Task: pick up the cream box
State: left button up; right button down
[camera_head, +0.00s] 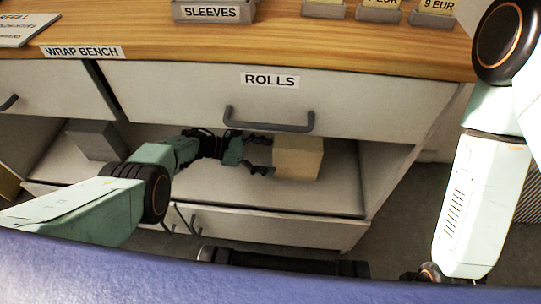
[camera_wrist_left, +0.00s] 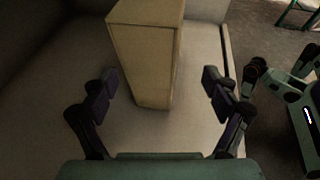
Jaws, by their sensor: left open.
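The cream box (camera_head: 298,158) stands upright in the open compartment under the ROLLS drawer. It also shows large in the left wrist view (camera_wrist_left: 146,60), tall and narrow. My left gripper (camera_head: 264,155) reaches in from the left, with its fingers open and pointing at the box's left side. In the left wrist view its fingertips (camera_wrist_left: 160,80) are spread to either side of the box, with a gap on both sides. No grip is visible. My right arm hangs at the right in the head view, and I cannot make out its gripper.
The ROLLS drawer (camera_head: 268,97) with its dark handle (camera_head: 268,126) is just above the box and my left gripper. A grey box (camera_head: 96,140) sits in the left compartment. Free shelf (camera_head: 335,190) lies in front of the cream box. Small labelled holders stand on the bench top.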

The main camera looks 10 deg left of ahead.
aim_at(291, 161)
pick_arm(q)
jog(key=b+x, duration=0.3)
jog(key=x, duration=0.3)
jog(key=shift+f+b, duration=0.2)
jog(key=shift+b, duration=0.15)
jog(key=shift+b+x, duration=0.45)
jog(key=shift+x, duration=0.35)
jog(key=shift+w+r, duration=0.1)
jog(key=shift+r, duration=0.05)
jog(key=c, duration=1.5)
jog(key=shift+o, duration=0.2)
